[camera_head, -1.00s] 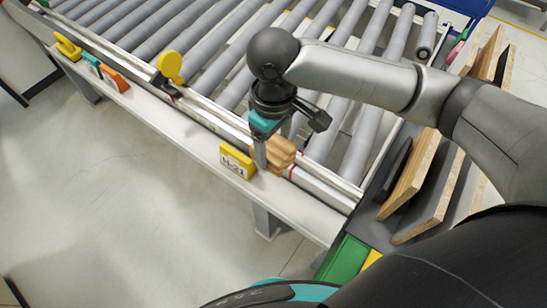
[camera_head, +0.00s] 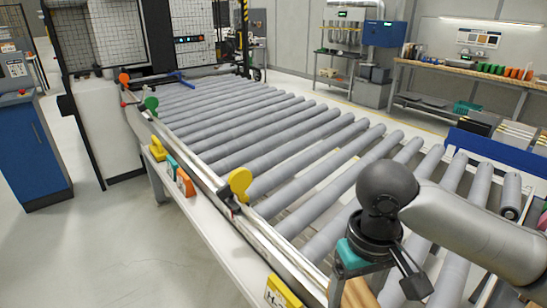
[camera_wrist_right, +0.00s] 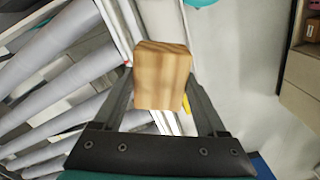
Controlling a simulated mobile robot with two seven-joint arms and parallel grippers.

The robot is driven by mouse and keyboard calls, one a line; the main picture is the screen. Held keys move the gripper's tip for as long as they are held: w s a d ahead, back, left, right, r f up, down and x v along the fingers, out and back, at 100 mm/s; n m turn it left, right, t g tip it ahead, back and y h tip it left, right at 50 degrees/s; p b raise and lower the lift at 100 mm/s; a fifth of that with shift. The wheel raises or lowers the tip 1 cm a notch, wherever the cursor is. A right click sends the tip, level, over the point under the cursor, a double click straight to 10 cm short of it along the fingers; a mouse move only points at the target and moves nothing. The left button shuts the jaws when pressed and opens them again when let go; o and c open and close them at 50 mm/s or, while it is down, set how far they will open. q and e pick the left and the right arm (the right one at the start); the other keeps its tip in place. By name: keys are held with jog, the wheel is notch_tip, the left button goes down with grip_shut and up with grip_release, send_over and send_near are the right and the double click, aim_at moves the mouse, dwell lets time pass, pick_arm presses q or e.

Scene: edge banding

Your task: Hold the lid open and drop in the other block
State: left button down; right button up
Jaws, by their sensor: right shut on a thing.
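A light wooden block (camera_wrist_right: 162,75) is between the two dark fingers of my right gripper (camera_head: 345,286). The block (camera_head: 358,294) is also partly visible at the bottom edge of the head view, over the near side of the roller conveyor (camera_head: 300,140). My right gripper is shut on it, pointing down. My left gripper is in neither view. I cannot pick out a lid. Round yellow (camera_head: 240,184), green (camera_head: 151,103) and orange (camera_head: 125,78) discs stand along the conveyor's near rail.
Small yellow (camera_head: 157,148), teal (camera_head: 172,167) and orange (camera_head: 185,182) pieces sit on the white side ledge. A yellow label holder (camera_head: 281,293) is at the bottom edge. A blue cabinet (camera_head: 30,140) stands left.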

aim_at(369, 297)
jog(key=f+m+b, duration=0.1)
jog(key=b, duration=0.1)
jog(key=d+f+m+b, duration=0.1)
jog(key=shift+s+d+f+b, duration=0.1)
jog(key=shift+d+f+b, duration=0.05)
jog(key=shift+d+b, duration=0.15)
jog(key=shift+s+d+f+m+b, duration=0.15)
jog(key=shift+d+f+m+b, duration=0.2)
jog(key=shift+b, duration=0.4)
jog(key=shift+r, duration=0.2)
jog(key=shift+a, duration=0.1)
